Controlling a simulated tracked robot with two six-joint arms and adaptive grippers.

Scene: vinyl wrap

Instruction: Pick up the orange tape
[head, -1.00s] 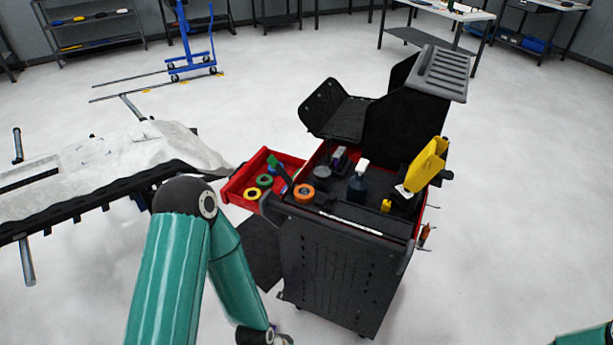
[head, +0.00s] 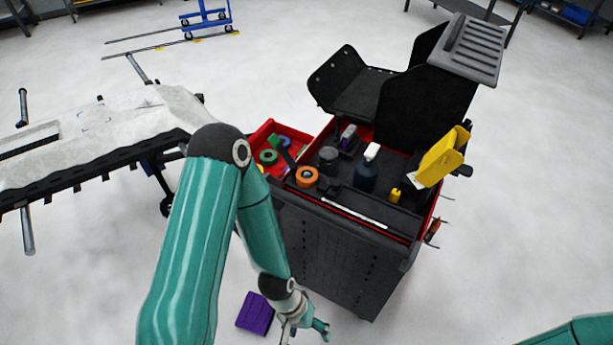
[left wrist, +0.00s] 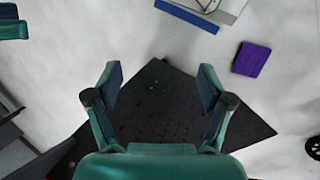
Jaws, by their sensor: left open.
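The orange tape (head: 307,176) is a roll lying flat on the near left part of the black tool cart's top (head: 340,208). My left gripper (head: 305,332) is low in front of the cart, well below the cart top and apart from the tape. In the left wrist view my left gripper (left wrist: 158,85) is open, with nothing between its fingers. The tape does not show in the left wrist view. At the lower right of the head view only a green part of my right arm shows; its gripper is out of view.
A red drawer (head: 262,134) with a green roll (head: 268,157) and a blue roll sticks out at the cart's left. A dark bottle (head: 366,174), a grey can (head: 328,158) and a yellow tool (head: 443,158) are on the cart.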

